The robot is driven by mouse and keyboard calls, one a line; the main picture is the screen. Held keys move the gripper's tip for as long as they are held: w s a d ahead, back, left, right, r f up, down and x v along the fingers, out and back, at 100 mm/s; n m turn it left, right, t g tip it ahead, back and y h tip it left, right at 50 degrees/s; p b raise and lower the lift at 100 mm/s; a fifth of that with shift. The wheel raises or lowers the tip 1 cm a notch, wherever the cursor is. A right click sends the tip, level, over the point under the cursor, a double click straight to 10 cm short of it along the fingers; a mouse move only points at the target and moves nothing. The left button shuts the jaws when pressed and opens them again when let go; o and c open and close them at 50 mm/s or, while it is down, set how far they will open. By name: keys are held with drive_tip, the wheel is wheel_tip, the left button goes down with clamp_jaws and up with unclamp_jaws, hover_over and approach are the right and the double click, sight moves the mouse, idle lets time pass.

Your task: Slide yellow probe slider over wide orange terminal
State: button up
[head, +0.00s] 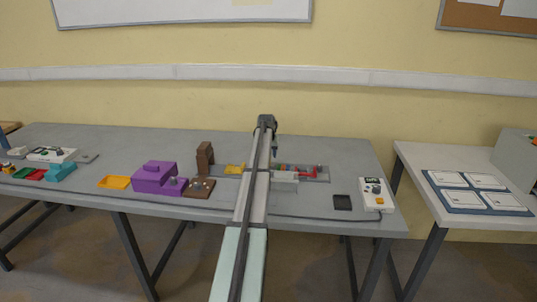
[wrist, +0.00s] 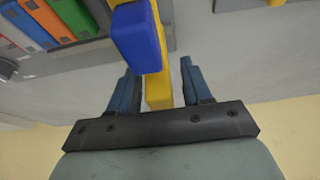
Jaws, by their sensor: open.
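My gripper (wrist: 157,68) is open in the wrist view, with one blue finger on each side of a yellow bar (wrist: 159,88). The bar, likely part of the yellow probe slider, lies between the fingers with a gap to the right one. A blue block (wrist: 138,38) sits against the bar. An orange block (wrist: 47,20) stands in a row of coloured pieces at the upper left; I cannot tell whether it is the wide terminal. In the head view my gripper (head: 274,152) is over the table beside the row, too small to show its fingers clearly.
In the head view, a grey rail (head: 323,178) holds red and other small parts. A purple box (head: 152,180), a brown upright block (head: 205,158) and an orange tray (head: 115,183) stand to the left. A black pad (head: 342,202) and white device (head: 376,194) lie right.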

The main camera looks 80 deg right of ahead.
clamp_jaws()
idle(0.4)
